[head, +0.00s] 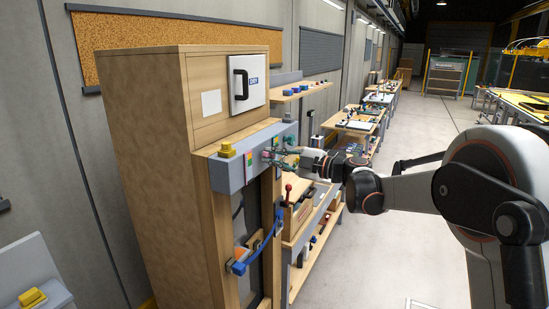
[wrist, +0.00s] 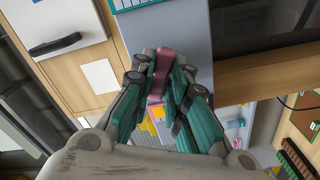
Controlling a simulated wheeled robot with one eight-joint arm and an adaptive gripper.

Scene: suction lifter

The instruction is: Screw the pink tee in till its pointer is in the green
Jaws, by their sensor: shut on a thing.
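The pink tee (wrist: 163,62) is between the fingers of my gripper (wrist: 161,85) in the wrist view, against the grey panel. My gripper is shut on it. In the head view my gripper (head: 279,156) reaches the front of the grey box (head: 228,177) on the wooden cabinet, and a bit of pink (head: 266,154) shows at its fingertips. A small plate with coloured bands (head: 249,165) sits on the box left of my gripper. The tee's pointer and the green it is read against cannot be made out, as the fingers cover much of that area.
A yellow button (head: 227,150) stands on top of the grey box. A white door with a black handle (head: 247,84) is above. A blue handle (head: 240,267) sticks out below. Shelves and benches (head: 357,122) run along the wall behind.

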